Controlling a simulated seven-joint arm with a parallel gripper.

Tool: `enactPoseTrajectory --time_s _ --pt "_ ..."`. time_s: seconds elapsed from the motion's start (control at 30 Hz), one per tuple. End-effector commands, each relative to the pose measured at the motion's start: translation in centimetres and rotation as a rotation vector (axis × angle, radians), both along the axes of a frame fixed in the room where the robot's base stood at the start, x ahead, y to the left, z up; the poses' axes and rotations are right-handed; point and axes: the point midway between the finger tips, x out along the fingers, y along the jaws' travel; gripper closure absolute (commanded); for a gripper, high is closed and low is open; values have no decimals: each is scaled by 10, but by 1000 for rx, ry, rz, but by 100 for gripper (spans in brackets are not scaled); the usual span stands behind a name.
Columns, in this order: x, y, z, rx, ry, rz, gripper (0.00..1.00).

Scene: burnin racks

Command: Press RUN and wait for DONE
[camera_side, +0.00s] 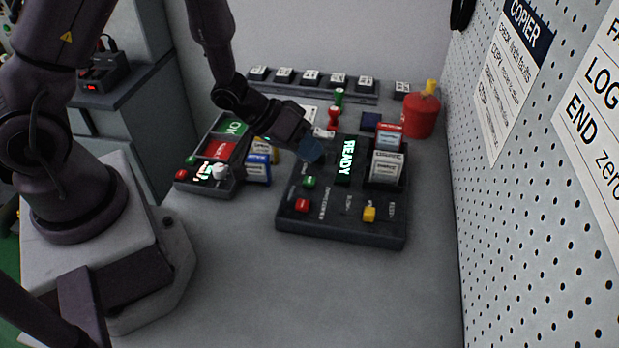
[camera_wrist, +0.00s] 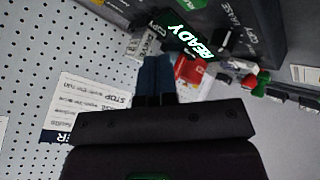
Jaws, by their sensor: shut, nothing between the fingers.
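A dark copier unit (camera_side: 340,226) sits on the table with a lit display (camera_side: 348,160) reading READY; the display also shows in the wrist view (camera_wrist: 185,38). A green button (camera_side: 309,181) and a red button (camera_side: 302,205) are on its left part, and a yellow switch (camera_side: 369,213) is near its front. Their small labels are too blurred for me to read, so I cannot tell which is RUN. My gripper (camera_side: 313,152) is over the unit's back left part, left of the display and behind the green button. Its blue fingers (camera_wrist: 157,80) are together and empty; contact is unclear.
A white-labelled module (camera_side: 385,165) and a red one (camera_side: 388,130) stand at the unit's right. A red canister (camera_side: 421,116) stands behind, near the pegboard wall (camera_side: 500,210). The front table is clear.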

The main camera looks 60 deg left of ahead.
Motion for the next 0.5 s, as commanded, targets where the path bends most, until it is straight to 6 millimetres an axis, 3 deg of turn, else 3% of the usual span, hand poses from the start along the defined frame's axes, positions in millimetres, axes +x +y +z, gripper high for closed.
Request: enactPoseTrajectory --time_s 0.2,0.5 --pt "0 0 -24 0 2 1 100" --pt "0 0 -32 1 -1 0 100"
